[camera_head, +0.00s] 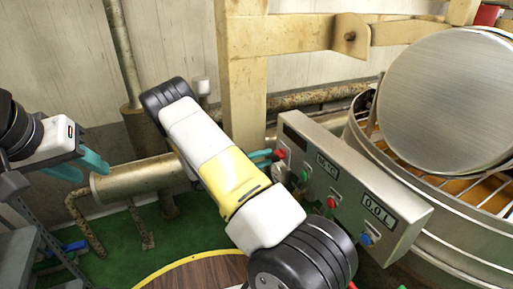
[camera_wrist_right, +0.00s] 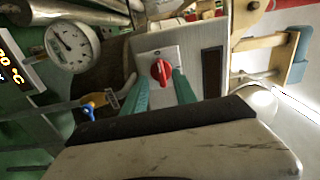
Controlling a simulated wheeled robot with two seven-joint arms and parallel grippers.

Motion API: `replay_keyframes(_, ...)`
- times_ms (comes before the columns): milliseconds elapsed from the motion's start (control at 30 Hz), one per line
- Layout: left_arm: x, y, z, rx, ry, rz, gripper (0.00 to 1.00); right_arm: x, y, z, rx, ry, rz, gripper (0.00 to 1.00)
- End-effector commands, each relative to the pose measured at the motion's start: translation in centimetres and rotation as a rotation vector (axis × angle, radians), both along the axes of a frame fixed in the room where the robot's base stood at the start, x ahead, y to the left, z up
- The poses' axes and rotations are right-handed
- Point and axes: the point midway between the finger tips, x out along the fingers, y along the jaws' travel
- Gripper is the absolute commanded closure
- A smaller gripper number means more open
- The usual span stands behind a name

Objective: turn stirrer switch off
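A red rotary switch (camera_wrist_right: 162,70) sits on a pale square plate on the grey control box, and its red also shows in the head view (camera_head: 281,153). I take it to be the stirrer switch, but no label is readable. My right gripper (camera_wrist_right: 156,77) has its teal fingers apart, one on each side of the red knob; the right finger is very close to it, and contact cannot be told. In the head view my right arm hides part of this gripper (camera_head: 262,157). My left gripper (camera_head: 82,167) is open and empty at the far left.
The control box (camera_head: 400,195) carries displays, a red button (camera_head: 331,202), a blue knob (camera_head: 366,239) and green controls. The metal kettle (camera_head: 470,235) with its round lid (camera_head: 445,100) stands at right. A dial gauge (camera_wrist_right: 72,45) and pipes are close to the right wrist.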

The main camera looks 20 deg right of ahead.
Motion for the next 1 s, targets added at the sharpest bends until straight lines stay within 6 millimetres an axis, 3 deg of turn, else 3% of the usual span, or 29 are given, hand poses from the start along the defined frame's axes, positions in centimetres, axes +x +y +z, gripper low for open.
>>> replay_keyframes(100, 0.0, 0.0, 0.0, 0.0, 0.0, 0.0, 0.64, -0.1, 1.9, 0.0, 0.001, 0.0, 0.002, 0.66)
replay_keyframes(300, 0.0, 0.0, 0.0, 0.0, 0.0, 0.0, 0.64, -0.3, 3.4, 0.0, 0.0, 0.001, 0.0, 0.66)
replay_keyframes(767, 0.0, 0.0, 0.0, 0.0, 0.0, 0.0, 0.64, -0.4, 3.4, 0.2, 0.009, -0.012, -0.008, 0.66)
replay_keyframes(867, 0.0, 0.0, 0.0, 0.0, 0.0, 0.0, 0.64, -1.1, 3.0, 1.1, 0.062, -0.081, -0.051, 0.66)
replay_keyframes(1000, 0.0, 0.0, 0.0, 0.0, 0.0, 0.0, 0.64, -3.4, 2.5, 3.6, 0.218, -0.304, -0.193, 0.66)
